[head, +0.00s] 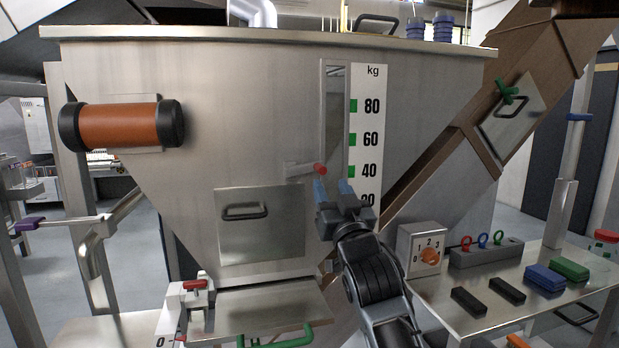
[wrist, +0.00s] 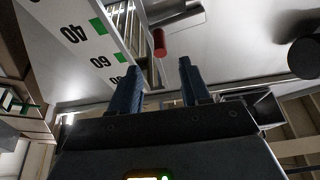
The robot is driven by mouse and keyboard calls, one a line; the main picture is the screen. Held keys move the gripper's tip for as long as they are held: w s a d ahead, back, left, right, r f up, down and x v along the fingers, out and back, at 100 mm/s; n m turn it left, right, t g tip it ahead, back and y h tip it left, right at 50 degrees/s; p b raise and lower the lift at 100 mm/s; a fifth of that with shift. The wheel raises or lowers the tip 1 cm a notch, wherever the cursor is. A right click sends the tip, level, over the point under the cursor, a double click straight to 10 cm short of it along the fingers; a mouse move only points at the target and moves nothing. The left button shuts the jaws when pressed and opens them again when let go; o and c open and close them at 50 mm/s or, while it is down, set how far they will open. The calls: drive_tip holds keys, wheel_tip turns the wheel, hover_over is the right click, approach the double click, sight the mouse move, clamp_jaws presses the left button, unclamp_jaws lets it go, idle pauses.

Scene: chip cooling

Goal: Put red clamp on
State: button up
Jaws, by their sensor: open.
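My gripper (head: 333,188) is open and empty in front of the hopper, with its two blue fingers pointing up just below a red-tipped lever (head: 320,169) beside the kg scale. In the wrist view the red tip (wrist: 159,42) shows between and beyond the open fingers of my gripper (wrist: 158,72); I see no contact. A small red-handled part that looks like a clamp (head: 194,284) sits on a white fixture at the hopper's lower left, away from my gripper. It does not show in the wrist view.
The steel hopper (head: 150,210) fills the middle, with a handled hatch (head: 258,228). A green handle (head: 280,338) is below. The right-hand table (head: 470,318) holds a dial box (head: 422,250), colored rings, and several blocks. A brown chute (head: 450,190) slopes behind it.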

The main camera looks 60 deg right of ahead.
sight(324, 174)
drive_tip(key=p+x, duration=0.2)
drive_tip(key=x, duration=0.5)
drive_tip(key=shift+w+d+r, duration=0.1)
drive_tip(key=shift+w, duration=0.05)
drive_tip(key=shift+c, duration=0.2)
clamp_jaws()
